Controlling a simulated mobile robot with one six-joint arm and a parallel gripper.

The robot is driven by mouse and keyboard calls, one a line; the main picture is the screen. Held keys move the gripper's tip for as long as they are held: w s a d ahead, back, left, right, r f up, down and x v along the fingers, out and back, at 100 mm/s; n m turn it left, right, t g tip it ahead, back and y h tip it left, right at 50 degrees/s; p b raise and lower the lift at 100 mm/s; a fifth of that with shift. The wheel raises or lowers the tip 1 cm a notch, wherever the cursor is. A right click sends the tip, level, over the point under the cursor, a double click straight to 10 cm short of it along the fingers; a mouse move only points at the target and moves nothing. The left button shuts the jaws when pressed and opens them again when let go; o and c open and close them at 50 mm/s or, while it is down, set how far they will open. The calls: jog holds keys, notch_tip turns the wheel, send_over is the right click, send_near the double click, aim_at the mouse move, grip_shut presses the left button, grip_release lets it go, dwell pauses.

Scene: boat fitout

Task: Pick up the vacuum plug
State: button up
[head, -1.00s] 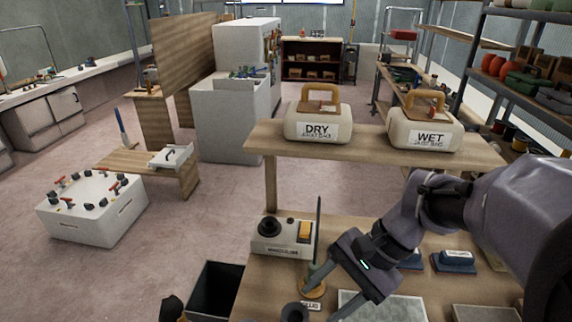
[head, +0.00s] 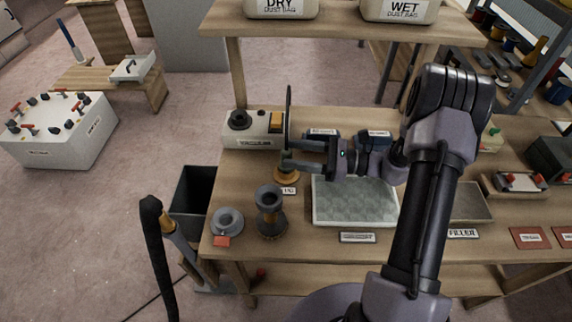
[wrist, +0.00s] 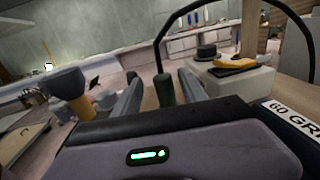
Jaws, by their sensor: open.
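The vacuum plug (head: 285,157) looks like a dark green upright cylinder on a round wooden base (head: 287,177), with a thin black cord (head: 289,105) rising from it. My gripper (head: 288,155) is open and points left, its fingers level with the plug. In the wrist view the green plug (wrist: 163,88) stands between my two open fingers (wrist: 158,95), near their tips. I cannot tell whether either finger touches it. The black cord (wrist: 160,45) arcs up and over to the right.
The white vacuum unit (head: 255,130) with a black knob and orange switch stands just behind the plug. Grey hose fittings (head: 270,200) stand in front, left of a pale tray (head: 355,215). A dark bin (head: 193,190) is left of the bench. A shelf (head: 340,30) spans above.

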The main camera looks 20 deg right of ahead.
jog(key=b+x, duration=0.1)
jog(key=x, duration=0.2)
jog(key=b+x, duration=0.1)
jog(key=x, duration=0.1)
jog(key=shift+w+a+f, duration=0.25)
jog(key=shift+w+a, duration=0.05)
grip_shut()
